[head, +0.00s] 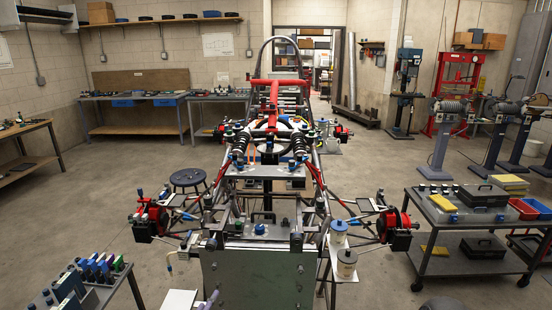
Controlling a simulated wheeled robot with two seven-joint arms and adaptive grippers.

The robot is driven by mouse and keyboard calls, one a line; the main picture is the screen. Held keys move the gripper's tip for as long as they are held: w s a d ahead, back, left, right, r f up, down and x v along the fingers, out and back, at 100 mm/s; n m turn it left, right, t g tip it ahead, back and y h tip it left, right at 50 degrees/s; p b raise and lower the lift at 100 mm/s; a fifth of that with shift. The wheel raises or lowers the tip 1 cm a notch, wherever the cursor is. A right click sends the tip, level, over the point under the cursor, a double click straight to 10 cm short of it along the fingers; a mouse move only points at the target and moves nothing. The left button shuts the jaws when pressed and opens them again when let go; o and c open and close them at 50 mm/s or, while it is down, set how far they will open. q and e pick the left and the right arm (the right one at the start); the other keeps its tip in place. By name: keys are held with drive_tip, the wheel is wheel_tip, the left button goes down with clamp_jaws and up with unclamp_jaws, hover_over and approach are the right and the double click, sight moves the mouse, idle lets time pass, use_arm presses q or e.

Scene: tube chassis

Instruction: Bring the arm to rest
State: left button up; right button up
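Neither of my arms can be made out in the head view, and neither gripper is in view. The tube chassis (317,190) stands in the middle of the room, with a red cross tube (274,100) and a tall rear hoop. A red hub assembly (150,220) sticks out at its left and another red hub assembly (396,228) at its right. A grey-green panel (258,280) faces me at its near end.
A dark cart (480,268) with boxes and trays stands at the right. A small table (120,290) with blue and green items is at the lower left. Floor (85,210) at left is clear.

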use_arm(q)
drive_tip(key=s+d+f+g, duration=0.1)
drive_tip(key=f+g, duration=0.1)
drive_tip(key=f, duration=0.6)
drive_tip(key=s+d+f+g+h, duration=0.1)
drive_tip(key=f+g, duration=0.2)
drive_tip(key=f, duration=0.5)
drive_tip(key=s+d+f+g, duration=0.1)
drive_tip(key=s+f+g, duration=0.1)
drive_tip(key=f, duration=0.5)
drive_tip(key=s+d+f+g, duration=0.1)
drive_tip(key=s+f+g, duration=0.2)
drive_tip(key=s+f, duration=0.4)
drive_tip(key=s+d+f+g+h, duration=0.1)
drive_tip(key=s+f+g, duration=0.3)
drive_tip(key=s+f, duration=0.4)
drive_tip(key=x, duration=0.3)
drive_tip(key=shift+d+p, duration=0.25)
drive_tip(key=shift+p, duration=0.05)
